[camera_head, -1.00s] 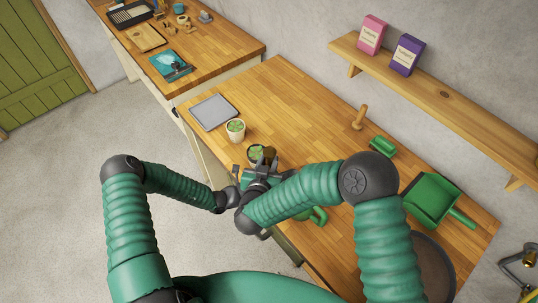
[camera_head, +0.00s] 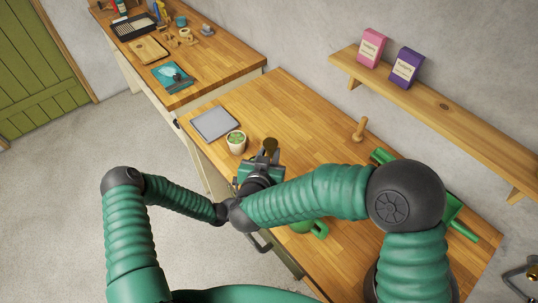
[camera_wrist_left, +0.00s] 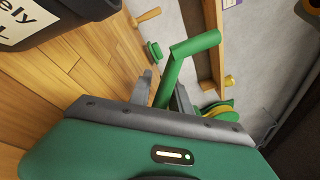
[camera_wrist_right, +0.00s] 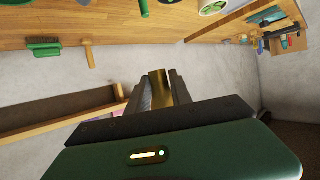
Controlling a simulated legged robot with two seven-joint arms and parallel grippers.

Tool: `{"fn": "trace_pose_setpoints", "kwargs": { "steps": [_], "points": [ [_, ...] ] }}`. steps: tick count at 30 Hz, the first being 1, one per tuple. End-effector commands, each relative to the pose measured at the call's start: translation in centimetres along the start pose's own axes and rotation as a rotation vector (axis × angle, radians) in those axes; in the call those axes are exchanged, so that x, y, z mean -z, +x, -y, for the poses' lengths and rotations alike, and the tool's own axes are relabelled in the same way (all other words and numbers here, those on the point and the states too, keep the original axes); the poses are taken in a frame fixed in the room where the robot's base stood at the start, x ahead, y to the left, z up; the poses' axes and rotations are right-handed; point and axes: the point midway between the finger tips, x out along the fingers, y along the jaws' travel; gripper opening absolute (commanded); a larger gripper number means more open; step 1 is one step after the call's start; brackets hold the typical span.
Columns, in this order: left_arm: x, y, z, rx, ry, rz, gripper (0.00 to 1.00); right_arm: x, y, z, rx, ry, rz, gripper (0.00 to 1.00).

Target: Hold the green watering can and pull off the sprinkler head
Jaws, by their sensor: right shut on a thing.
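The green watering can (camera_head: 309,226) is at the table's front edge, mostly hidden behind my right arm. A bent green tube of it shows in the left wrist view (camera_wrist_left: 178,66). My left gripper (camera_wrist_left: 166,95) has its fingers close on both sides of this tube; in the head view it is hidden behind my right arm. The brass sprinkler head (camera_head: 270,147) stands at the tip of my right gripper (camera_head: 265,164). In the right wrist view my right fingers are shut on the brass piece (camera_wrist_right: 158,88), and no green part shows attached to it.
A green dustpan (camera_head: 452,208) is partly behind my right arm. A wall shelf (camera_head: 440,103) holds two boxes. The table's middle is clear.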

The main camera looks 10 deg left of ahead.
Motion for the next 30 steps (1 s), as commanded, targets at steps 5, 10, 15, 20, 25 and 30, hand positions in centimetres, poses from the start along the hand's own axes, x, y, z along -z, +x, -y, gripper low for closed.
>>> {"fn": "trace_pose_setpoints", "kwargs": {
  "steps": [5, 10, 15, 20, 25, 30],
  "points": [
    [0.0, 0.0, 0.1, 0.002, 0.000, 0.001, 0.41, 0.0, 0.0, 0.0, 0.000, 0.000, -0.001, 0.00],
    [0.0, 0.0, 0.1, 0.002, 0.000, 0.002, 0.41, 0.0, -0.1, 0.0, 0.000, 0.001, -0.001, 0.00],
    [-0.1, -0.9, 0.1, 0.001, 0.001, 0.003, 0.41, 0.0, -0.1, 0.0, 0.000, 0.001, -0.001, 0.00],
    [-0.2, -4.4, -0.1, -0.002, 0.000, 0.005, 0.41, 0.0, -0.1, 0.0, 0.000, 0.000, -0.001, 0.00],
    [-0.2, -8.8, -0.1, -0.001, -0.001, 0.005, 0.41, 0.0, -0.1, 0.0, 0.000, 0.000, -0.001, 0.00],
    [-0.1, -11.5, -0.2, 0.000, -0.001, 0.003, 0.41, 0.0, 0.0, -0.1, 0.000, 0.001, 0.000, 0.00]
  ]
}}
